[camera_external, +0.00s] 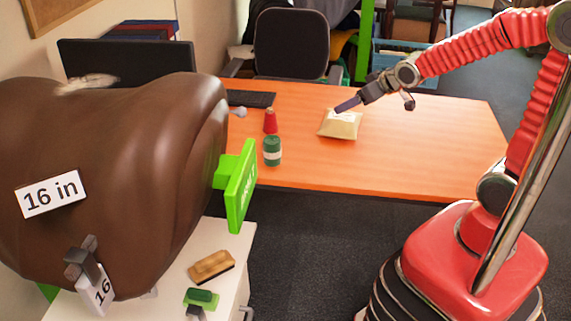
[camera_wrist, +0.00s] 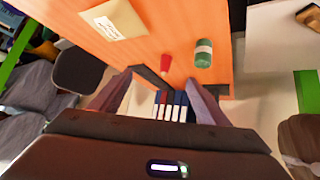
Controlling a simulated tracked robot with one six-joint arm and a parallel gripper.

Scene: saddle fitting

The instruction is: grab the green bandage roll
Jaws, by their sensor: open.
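The green bandage roll (camera_external: 272,152), with a pale band round it, stands upright near the front left edge of the orange desk. In the wrist view the green bandage roll (camera_wrist: 204,53) is above and right of the fingertips. My gripper (camera_external: 347,104) is up and to the right of the roll, apart from it, and overlaps the padded envelope in the external picture. In the wrist view my gripper (camera_wrist: 159,79) has its two fingers spread, with nothing held between them.
A red cone-shaped object (camera_external: 270,121) stands close behind the roll. A padded envelope (camera_external: 340,124) lies to its right. Left are a green bracket (camera_external: 240,185) and a large brown saddle form (camera_external: 120,150). A brush (camera_external: 211,266) lies on the white cabinet. The desk's right side is clear.

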